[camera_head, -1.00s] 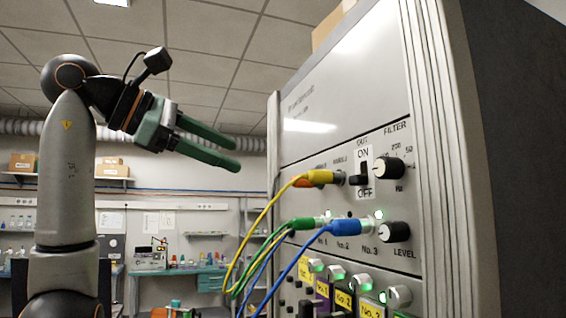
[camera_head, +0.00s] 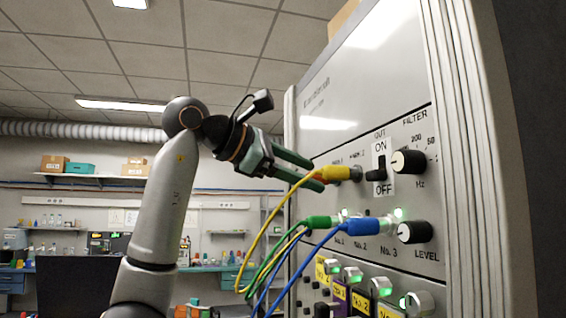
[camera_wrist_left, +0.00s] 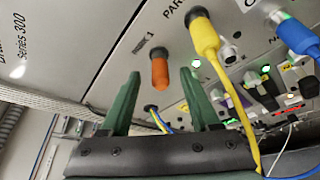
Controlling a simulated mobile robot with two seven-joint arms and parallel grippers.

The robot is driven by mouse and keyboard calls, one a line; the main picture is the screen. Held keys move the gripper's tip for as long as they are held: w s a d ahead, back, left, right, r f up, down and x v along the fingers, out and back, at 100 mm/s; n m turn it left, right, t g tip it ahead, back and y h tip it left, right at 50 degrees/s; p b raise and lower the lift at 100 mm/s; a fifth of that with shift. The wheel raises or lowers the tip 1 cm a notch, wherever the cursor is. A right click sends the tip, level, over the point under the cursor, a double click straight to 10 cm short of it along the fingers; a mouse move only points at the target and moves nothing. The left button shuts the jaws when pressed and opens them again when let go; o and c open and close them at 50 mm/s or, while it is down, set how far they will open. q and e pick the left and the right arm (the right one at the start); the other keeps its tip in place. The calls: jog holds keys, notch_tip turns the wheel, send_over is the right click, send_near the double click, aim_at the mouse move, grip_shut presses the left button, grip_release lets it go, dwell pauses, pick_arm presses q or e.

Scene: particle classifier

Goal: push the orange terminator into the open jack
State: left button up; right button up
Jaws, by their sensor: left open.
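The orange terminator (camera_wrist_left: 160,73) is a short plug against the grey panel, its end pointing toward the left wrist camera; how deeply it sits I cannot tell. My left gripper (camera_wrist_left: 160,84) is open, with one green finger on each side of the terminator and no clear contact. The yellow plug also shows right of the fingers in the wrist view (camera_wrist_left: 203,32). My right gripper is out of view.
Green (camera_head: 322,221) and blue (camera_head: 348,223) plugs sit in the row below, their cables hanging down left with the yellow one. An ON/OFF switch (camera_head: 376,174) and black knobs (camera_head: 408,162) stand to the right. Free room lies left of the cabinet.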

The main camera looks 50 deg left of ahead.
pick_arm(q)
jog(key=shift+w+d+f, duration=0.15)
jog(key=shift+w+f, duration=0.05)
jog(key=shift+w, duration=0.45)
grip_shut()
jog(key=c, duration=0.7)
grip_release()
grip_shut()
jog(key=shift+s, duration=0.2)
